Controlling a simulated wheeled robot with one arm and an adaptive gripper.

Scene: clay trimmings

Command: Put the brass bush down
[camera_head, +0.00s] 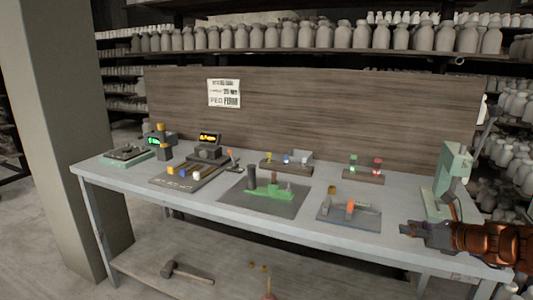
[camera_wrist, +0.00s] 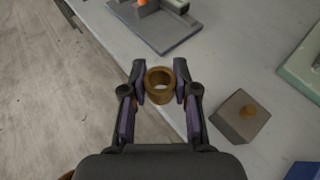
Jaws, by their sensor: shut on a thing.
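The brass bush (camera_wrist: 158,92) is a short, hollow ring with a flange, held between the fingertips of my gripper (camera_wrist: 159,78). My gripper is shut on it, one finger on each side, with the bore facing the wrist camera. In the head view my gripper (camera_head: 413,229) is at the right end of the grey workbench (camera_head: 297,225), near its front edge. The bush cannot be made out there. In the wrist view the bush appears over the bench's front edge, with floor to the left; its height above the bench is unclear.
A grey block with a brass knob (camera_wrist: 240,116) is right of my gripper. A grey plate with an orange part (camera_head: 349,209) lies to the left in the head view. A pale green press (camera_head: 447,180) stands behind my gripper.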

